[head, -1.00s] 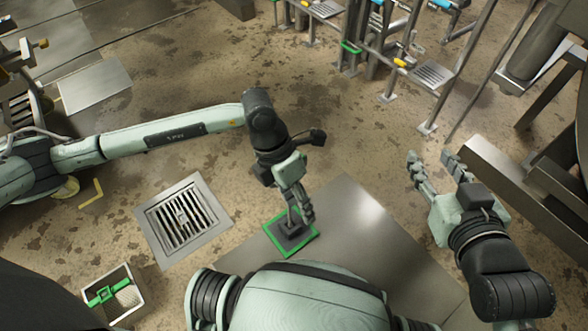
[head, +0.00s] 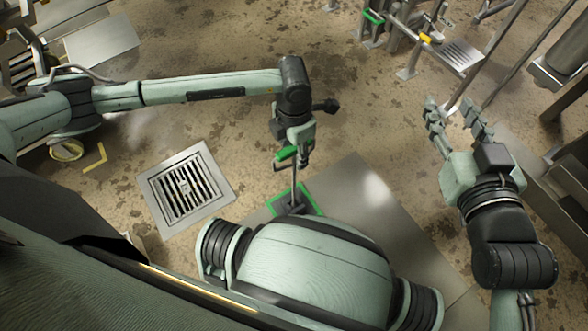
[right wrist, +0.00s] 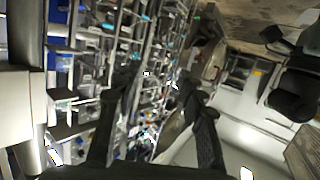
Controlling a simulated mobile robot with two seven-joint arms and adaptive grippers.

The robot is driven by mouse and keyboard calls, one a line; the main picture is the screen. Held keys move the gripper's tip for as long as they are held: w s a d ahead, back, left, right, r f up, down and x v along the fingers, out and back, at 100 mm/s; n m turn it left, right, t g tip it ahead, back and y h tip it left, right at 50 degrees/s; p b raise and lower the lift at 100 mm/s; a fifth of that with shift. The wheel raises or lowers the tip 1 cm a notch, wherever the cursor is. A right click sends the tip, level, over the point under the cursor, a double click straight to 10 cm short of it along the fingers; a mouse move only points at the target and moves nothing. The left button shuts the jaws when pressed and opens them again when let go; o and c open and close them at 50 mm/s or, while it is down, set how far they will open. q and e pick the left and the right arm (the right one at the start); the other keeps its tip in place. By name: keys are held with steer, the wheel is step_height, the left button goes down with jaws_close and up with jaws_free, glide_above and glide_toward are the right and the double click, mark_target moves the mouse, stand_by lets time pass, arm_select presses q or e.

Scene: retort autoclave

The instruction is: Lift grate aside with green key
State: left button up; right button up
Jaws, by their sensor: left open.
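The grate (head: 184,187) lies flat in its square metal frame (head: 216,180) in the floor, left of centre in the head view. The key's green handle (head: 288,153) shows at my left gripper (head: 299,158), right of the grate. A thin shaft (head: 293,182) runs down from there to a dark block on a green-edged square (head: 318,203). The left gripper is open at the handle; I cannot tell whether it touches it. My right gripper (head: 453,112) is open and empty at the right, and its spread fingers show in the right wrist view (right wrist: 160,95).
A metal floor plate (head: 365,215) lies right of the green-edged square. Metal frames and rails (head: 462,55) stand at the upper right. Bare brown floor (head: 235,125) lies between the grate and the left arm. My own body covers the lower left.

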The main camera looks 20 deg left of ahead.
arm_select(q)
steer(key=shift+f, duration=0.85)
steer(key=shift+f+b, duration=0.25)
steer(key=shift+b, duration=0.05)
jaws_close()
